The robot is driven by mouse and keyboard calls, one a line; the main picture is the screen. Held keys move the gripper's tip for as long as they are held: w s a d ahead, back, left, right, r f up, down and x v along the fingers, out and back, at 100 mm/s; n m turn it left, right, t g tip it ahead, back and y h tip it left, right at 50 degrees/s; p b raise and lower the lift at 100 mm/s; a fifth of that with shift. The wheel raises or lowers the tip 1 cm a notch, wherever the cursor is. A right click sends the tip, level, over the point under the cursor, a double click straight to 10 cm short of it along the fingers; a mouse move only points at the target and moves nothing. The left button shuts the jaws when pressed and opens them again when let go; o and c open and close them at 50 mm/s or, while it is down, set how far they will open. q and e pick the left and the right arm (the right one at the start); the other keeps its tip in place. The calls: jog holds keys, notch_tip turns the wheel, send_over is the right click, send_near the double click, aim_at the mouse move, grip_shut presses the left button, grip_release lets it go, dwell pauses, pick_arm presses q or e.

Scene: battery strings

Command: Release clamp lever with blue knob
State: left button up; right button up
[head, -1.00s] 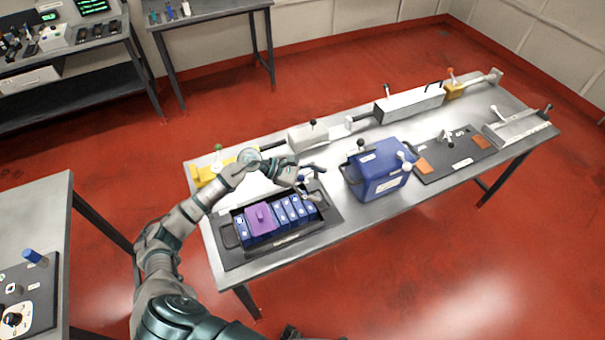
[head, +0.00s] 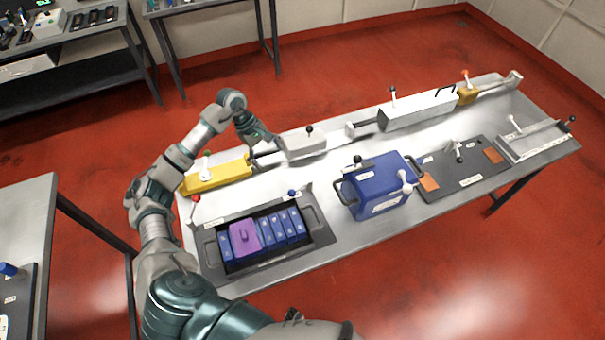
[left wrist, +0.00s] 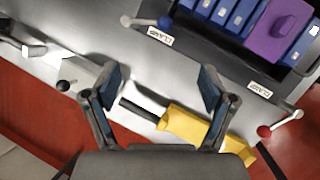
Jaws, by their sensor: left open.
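The clamp lever's blue knob (head: 291,193) sits at the back edge of the dark battery tray (head: 325,237). In the left wrist view the blue knob (left wrist: 164,21) lies at the top, beside a "CLAMP" label, its pale lever pointing left along the tray edge. A second clamp lever with a red knob (head: 195,198) stands at the tray's left. The tray holds several blue modules (head: 290,225) and one purple-topped module (head: 245,237). My left gripper (head: 262,138) is open and empty, behind the tray and apart from the knob; its open fingers show in the wrist view (left wrist: 162,74).
A yellow clamp unit (head: 218,176) and a grey block with a black knob (head: 304,146) stand along the table's back. A blue case (head: 376,187) stands right of the tray. Bare metal tabletop (head: 275,175) lies between tray and back row.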

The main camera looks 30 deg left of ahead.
pick_arm(q)
jog(key=p, duration=0.1)
send_near(300, 187)
jog(key=s+a+r, duration=0.1)
jog(key=s, duration=0.2)
jog(key=x, duration=0.3)
jog(key=p+x, duration=0.1)
jog(key=x, duration=0.4)
jog(key=shift+w+f+p, duration=0.3)
jog(key=shift+f, duration=0.05)
jog(key=shift+w+d+f, duration=0.1)
jog(key=shift+f, duration=0.25)
grip_shut()
pick_arm(e)
jog(key=r, duration=0.1)
jog(key=s+r, duration=0.1)
jog(key=shift+s+r, duration=0.2)
jog(key=shift+r, duration=0.15)
